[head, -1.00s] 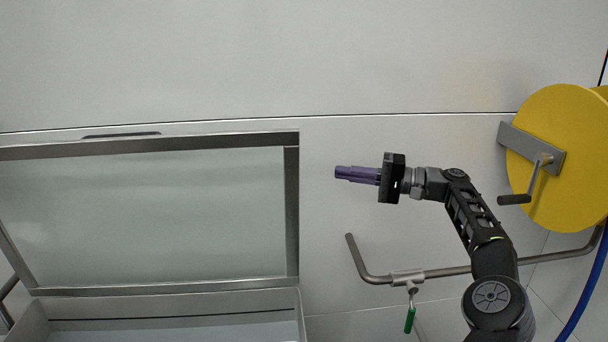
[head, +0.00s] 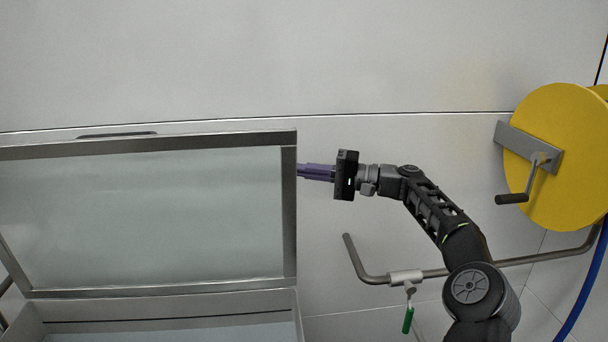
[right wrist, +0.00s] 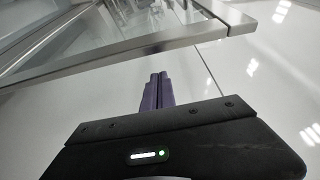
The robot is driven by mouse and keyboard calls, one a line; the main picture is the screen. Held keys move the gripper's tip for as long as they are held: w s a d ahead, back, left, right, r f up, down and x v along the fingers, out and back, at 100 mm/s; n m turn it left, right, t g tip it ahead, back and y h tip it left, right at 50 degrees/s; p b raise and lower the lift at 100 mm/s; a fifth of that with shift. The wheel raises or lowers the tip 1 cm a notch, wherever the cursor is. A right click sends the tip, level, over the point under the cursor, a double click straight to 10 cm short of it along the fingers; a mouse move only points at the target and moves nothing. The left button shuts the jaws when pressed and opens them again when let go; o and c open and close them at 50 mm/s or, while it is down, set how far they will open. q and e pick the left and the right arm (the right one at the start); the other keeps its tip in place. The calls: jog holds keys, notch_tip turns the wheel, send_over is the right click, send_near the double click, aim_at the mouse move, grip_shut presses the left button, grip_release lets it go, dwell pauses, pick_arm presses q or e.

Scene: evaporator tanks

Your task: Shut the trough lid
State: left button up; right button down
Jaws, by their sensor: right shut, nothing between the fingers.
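The trough lid (head: 150,215) stands open and upright at the left of the head view, a pale panel in a grey metal frame. The trough (head: 180,305) is below it, with its inside partly in view. My right gripper (head: 300,170) is shut and empty at the lid's right edge. Its fingertips reach behind the lid frame, and I cannot tell whether they touch it. In the right wrist view the purple fingers (right wrist: 157,80) are together, just below the lid's frame edge (right wrist: 130,48). My left gripper is not in view.
A yellow reel (head: 560,155) with a crank is on the wall at the right, with a blue hose (head: 588,285) below. A bent metal pipe (head: 435,273) with a green-handled valve (head: 408,320) runs below my right arm. The wall above is bare.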

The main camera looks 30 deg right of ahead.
jog(key=shift+s+a+f, duration=0.1)
jog(key=shift+s+a, duration=0.2)
jog(key=shift+s, duration=0.4)
jog(key=shift+s+a+f, duration=0.1)
jog(key=shift+s+a, duration=0.2)
jog(key=shift+s, duration=0.35)
